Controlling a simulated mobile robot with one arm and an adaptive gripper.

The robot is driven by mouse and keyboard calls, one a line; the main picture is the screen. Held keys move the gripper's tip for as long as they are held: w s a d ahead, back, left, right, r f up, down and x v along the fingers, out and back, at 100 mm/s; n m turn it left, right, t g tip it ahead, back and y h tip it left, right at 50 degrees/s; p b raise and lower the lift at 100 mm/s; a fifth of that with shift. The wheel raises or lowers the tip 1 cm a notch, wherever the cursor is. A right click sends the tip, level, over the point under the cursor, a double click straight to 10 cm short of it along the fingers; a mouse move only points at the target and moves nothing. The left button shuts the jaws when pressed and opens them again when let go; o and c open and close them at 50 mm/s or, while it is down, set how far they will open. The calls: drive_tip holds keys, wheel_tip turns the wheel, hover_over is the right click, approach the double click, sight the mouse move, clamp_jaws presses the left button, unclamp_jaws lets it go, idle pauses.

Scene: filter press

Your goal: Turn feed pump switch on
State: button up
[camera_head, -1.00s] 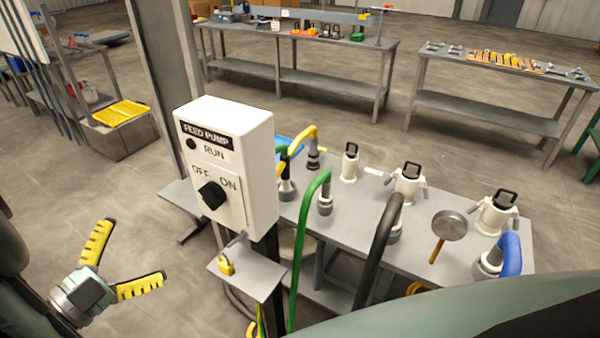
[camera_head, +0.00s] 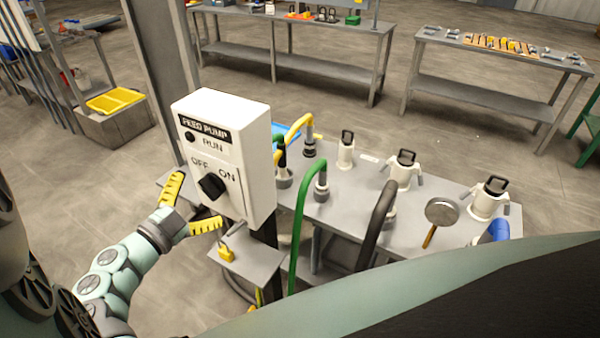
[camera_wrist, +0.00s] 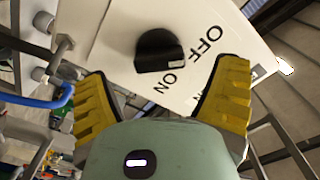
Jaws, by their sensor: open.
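The white feed pump box (camera_head: 208,128) stands on a post and carries a FEED PUMP label, a dark RUN lamp (camera_head: 190,136) and a black rotary knob (camera_head: 212,185) with OFF and ON printed beside it. The knob's pointer appears turned toward the OFF side, though its mark is small. My gripper (camera_head: 189,205) is just left of and below the knob, with its yellow fingers spread open and nothing between them. In the wrist view the knob (camera_wrist: 159,50) lies ahead, between and beyond the two fingertips (camera_wrist: 163,78), apart from both.
A small shelf (camera_head: 246,262) with a yellow padlock (camera_head: 226,252) sits under the box, close to the lower finger. A grey table (camera_head: 350,215) with hoses and white fittings stands to the right. Open floor lies left of my arm.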

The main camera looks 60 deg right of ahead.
sight(211, 187)
drive_tip(key=shift+d, duration=1.35)
drive_tip(key=shift+w, duration=0.1)
drive_tip(key=c, duration=1.2)
